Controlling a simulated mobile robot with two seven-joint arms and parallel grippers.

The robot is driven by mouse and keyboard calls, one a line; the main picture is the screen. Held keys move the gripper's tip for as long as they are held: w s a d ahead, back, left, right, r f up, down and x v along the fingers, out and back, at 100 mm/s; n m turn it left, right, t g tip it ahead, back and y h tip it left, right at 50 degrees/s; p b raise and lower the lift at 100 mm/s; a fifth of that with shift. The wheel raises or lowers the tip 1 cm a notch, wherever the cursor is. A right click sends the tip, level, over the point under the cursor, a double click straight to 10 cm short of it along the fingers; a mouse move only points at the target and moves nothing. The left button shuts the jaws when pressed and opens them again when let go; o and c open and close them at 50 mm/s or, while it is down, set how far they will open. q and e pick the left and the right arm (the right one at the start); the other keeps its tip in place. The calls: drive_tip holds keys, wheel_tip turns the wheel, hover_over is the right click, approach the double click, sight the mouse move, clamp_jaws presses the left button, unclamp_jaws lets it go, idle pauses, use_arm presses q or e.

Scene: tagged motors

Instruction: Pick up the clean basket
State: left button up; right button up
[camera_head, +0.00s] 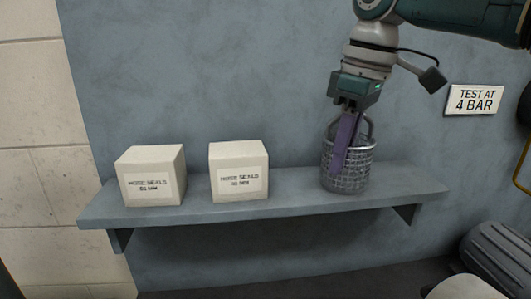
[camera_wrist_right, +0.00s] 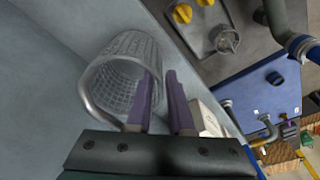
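The wire-mesh basket (camera_head: 357,172) stands upright on the right part of the wall shelf, with a raised grey hoop handle. My right gripper (camera_head: 341,165) points down, and its purple fingers overlap the near left side of the basket. In the right wrist view, the basket (camera_wrist_right: 122,62) lies left of the fingers, and its handle curves toward the left finger. The end of the handle is hidden behind the left finger. My left gripper is not in view.
Two hose seal boxes, one on the left (camera_head: 151,176) and one in the middle (camera_head: 239,171), stand on the shelf (camera_head: 290,196). Bare shelf lies between the middle box and the basket. A "TEST AT 4 BAR" sign (camera_head: 474,100) hangs on the wall at right.

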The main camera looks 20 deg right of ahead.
wheel_tip(320, 180, down, 2)
drive_tip(key=shift+w+a+f, duration=0.1)
drive_tip(key=shift+w, duration=0.05)
drive_tip(key=shift+c, duration=0.2)
clamp_jaws()
idle(1.2)
